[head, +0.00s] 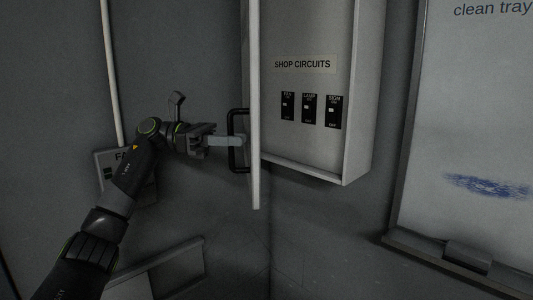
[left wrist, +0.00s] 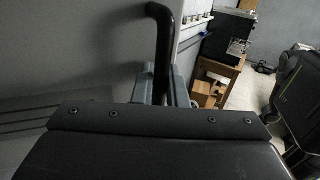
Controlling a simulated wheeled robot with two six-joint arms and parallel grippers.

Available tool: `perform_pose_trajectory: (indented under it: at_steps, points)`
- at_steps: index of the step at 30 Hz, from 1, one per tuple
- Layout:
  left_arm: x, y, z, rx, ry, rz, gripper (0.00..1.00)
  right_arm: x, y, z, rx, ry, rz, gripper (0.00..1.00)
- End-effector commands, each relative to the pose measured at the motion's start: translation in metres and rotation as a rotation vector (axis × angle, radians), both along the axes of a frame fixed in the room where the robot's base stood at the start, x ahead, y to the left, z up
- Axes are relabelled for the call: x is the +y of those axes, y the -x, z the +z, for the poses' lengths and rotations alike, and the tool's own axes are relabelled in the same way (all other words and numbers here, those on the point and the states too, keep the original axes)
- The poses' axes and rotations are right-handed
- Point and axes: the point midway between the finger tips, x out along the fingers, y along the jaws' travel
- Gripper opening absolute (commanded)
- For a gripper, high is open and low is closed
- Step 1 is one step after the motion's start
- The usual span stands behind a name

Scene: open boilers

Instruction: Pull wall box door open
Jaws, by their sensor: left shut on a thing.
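The wall box (head: 370,95) hangs on the wall in the head view. Its door (head: 255,185) stands swung out, seen nearly edge-on, so the inside shows a "SHOP CIRCUITS" label (head: 303,64) and three black switches (head: 308,108). A black bar handle (head: 232,165) is on the door's outer face, on its left side in the head view. My left gripper (head: 232,141) is shut on the handle; the handle's upper part also shows in the left wrist view (left wrist: 161,45). My right gripper is not in view.
A whiteboard (head: 480,130) with a blue smudge and a ledge is on the right. A small grey panel (head: 106,158) and a pipe (head: 110,70) are behind my left arm. The left wrist view shows a wooden table (left wrist: 217,75) carrying a dark machine (left wrist: 228,35).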

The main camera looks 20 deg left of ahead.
Motion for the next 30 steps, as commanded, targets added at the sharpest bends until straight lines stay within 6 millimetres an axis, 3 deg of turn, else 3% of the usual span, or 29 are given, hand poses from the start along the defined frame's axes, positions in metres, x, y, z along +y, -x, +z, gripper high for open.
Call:
perform_pose_trajectory:
  at_steps: [6, 12, 27, 28, 30]
  points:
    - [0.036, 0.014, -0.001, 0.001, 0.000, 0.002, 0.00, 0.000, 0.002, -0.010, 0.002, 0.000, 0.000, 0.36]
    - [0.052, 0.019, 0.000, 0.001, 0.001, 0.002, 0.00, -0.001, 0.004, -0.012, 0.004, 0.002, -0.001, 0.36]
    - [0.057, 0.020, 0.001, 0.001, 0.001, 0.000, 0.00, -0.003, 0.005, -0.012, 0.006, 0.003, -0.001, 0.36]
    - [0.057, 0.020, 0.001, 0.001, 0.001, 0.000, 0.16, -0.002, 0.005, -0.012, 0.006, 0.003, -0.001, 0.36]
    - [0.057, 0.020, 0.001, 0.001, 0.001, 0.000, 0.17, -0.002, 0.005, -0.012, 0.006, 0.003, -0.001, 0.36]
